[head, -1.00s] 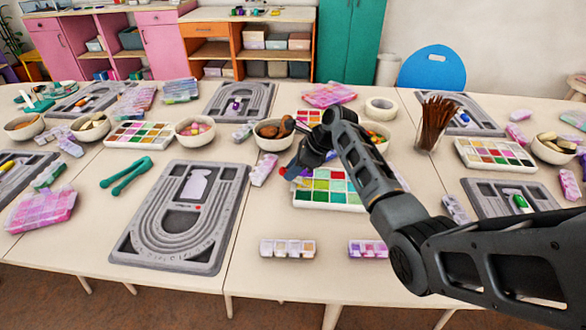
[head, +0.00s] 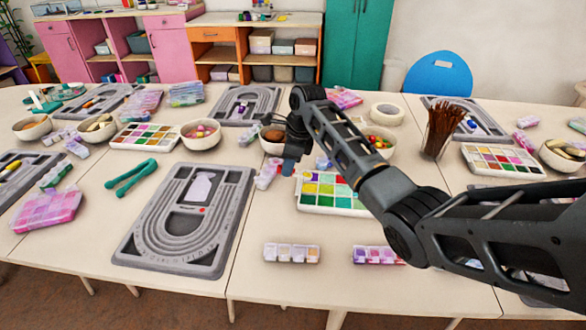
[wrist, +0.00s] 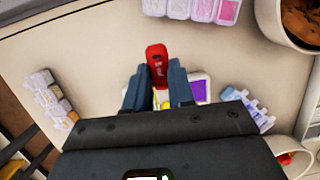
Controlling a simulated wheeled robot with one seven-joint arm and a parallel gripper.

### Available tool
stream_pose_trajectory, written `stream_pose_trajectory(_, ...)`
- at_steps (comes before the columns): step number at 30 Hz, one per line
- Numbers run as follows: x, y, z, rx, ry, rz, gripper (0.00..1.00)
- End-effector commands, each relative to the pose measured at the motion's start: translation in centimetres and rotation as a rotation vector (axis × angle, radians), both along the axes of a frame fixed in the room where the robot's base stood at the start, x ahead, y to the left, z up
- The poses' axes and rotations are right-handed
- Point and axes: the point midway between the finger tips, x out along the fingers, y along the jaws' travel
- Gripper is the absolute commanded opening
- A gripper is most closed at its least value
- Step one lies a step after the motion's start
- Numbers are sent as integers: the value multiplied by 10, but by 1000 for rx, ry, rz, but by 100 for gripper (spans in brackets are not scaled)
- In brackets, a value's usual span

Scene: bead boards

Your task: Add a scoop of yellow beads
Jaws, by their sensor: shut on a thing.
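My gripper (head: 288,168) points down above the table, left of the many-coloured bead tray (head: 345,208) in the head view. In the wrist view its two blue-grey fingers (wrist: 157,88) are shut on a red scoop (wrist: 157,55), whose red end sticks out past them. A small patch of yellow (wrist: 161,97) shows between the fingers; I cannot tell whether it is beads in the scoop or something behind. A grey bead board (head: 150,238) with a pale tag lies left of my gripper.
Small bead boxes lie at the front (head: 292,253) and beside it (head: 378,255). A bowl of brown pieces (head: 272,146) stands close behind my gripper. A jar of brown sticks (head: 440,135) stands to the right. Table between board and front boxes is clear.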

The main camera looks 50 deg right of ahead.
Motion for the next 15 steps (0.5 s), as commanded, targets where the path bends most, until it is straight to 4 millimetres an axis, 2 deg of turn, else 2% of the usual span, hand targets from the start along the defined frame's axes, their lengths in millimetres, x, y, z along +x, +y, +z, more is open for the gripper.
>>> stream_pose_trajectory(1,0,0,5,-5,13,-2,0)
stream_pose_trajectory(15,5,4,13,-87,127,0,0)
